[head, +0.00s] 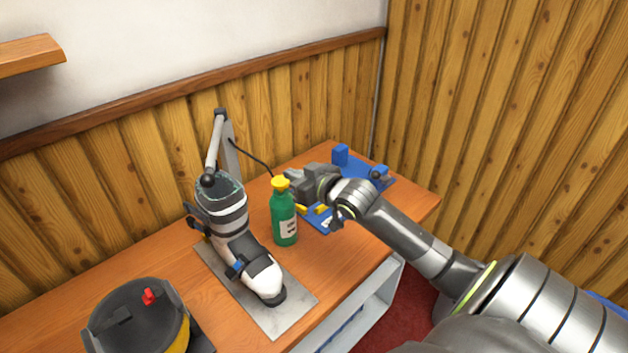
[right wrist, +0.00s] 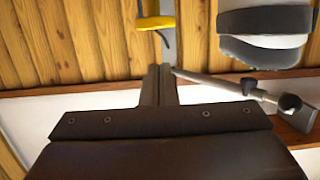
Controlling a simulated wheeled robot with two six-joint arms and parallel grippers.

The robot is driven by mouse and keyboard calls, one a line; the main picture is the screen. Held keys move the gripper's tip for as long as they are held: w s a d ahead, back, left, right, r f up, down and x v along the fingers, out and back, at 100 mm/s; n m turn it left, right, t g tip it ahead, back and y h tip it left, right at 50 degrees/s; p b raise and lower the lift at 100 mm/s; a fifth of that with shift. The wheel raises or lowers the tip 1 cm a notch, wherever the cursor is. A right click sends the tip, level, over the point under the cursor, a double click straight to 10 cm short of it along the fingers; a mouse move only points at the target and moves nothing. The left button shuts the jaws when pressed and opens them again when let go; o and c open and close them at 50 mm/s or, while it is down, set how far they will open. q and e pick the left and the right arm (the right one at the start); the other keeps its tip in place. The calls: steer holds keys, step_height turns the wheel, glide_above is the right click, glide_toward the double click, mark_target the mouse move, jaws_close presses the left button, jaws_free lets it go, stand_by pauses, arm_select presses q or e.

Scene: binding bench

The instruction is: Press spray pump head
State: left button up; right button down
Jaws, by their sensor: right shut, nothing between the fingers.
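A green spray bottle (head: 284,220) with a white label stands upright on the wooden bench. Its yellow pump head (head: 280,183) is on top. In the right wrist view, a yellow part that looks like the pump head (right wrist: 155,23) shows near the top, beyond the fingers. My right gripper (head: 288,175) comes in from the right and is at the pump head's height, just beside it. Whether it touches cannot be told. In the wrist view its fingers (right wrist: 158,72) are together and empty. My left gripper is not in view.
A ski boot in a binding (head: 235,235) stands on a grey plate left of the bottle, with a jointed arm (head: 214,145) behind. Blue and yellow parts (head: 322,214) lie right of the bottle. A blue fixture (head: 365,172) sits at the back right. A dark round container (head: 135,318) is front left.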

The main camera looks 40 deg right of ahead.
steer(key=v, duration=0.6)
steer(key=shift+s, duration=0.35)
steer(key=shift+d, duration=0.1)
stand_by(0.4)
